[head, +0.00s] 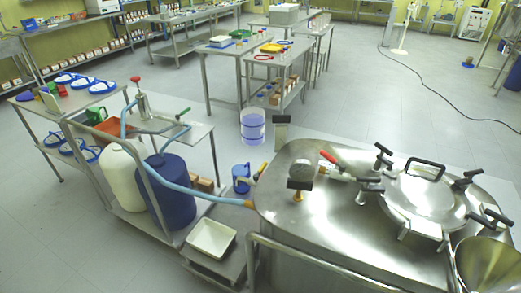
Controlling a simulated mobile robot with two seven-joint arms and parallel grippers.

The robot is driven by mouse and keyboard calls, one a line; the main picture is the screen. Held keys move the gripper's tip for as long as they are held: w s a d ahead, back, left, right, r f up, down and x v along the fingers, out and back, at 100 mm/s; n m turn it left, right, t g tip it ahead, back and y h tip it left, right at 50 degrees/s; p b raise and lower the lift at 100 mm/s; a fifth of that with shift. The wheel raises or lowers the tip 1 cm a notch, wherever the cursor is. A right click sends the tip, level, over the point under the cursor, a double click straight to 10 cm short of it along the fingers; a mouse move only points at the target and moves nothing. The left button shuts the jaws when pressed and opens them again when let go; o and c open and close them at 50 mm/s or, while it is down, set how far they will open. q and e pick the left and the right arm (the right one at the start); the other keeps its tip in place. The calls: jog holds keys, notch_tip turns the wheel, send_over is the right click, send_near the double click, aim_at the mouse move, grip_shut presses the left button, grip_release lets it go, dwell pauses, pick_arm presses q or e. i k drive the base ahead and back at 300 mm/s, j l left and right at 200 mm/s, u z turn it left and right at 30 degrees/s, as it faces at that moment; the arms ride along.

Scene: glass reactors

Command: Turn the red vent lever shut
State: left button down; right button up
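A small red lever (327,157) sits on a metal fitting on top of the large steel reactor vessel (285,215), right of the middle of the head view. It slants down to the right, beside a short pipe fitting. I cannot tell from this distance whether it stands open or shut. A round clear glass part (304,155) is just left of it. Neither of my grippers is in view.
A round lid (424,201) with black clamp handles is right of the lever; a metal funnel (487,265) is at lower right. A steel rail (310,262) runs along the vessel's near side. A blue hose (180,187) reaches its left side. Open floor (400,110) lies behind.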

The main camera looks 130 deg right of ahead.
aim_at(343, 167)
jog(key=u, duration=3.55)
